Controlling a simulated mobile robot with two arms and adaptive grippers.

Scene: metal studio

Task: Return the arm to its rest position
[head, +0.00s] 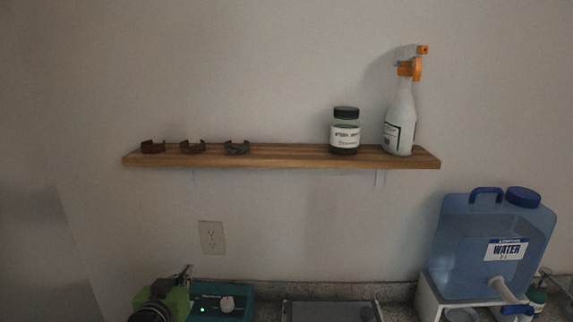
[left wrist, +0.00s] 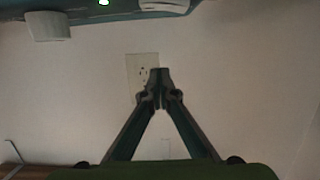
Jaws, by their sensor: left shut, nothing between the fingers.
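My left gripper (head: 186,270) shows at the bottom left of the head view, green and black, in front of the counter. In the left wrist view its two dark fingers meet at the tips (left wrist: 160,75), shut with nothing between them. It is beside a teal device (head: 236,290) with a green light, close to the wall and below the outlet. My right gripper is in neither view.
A blue water container (head: 490,245) stands at right on a white stand (head: 428,300).

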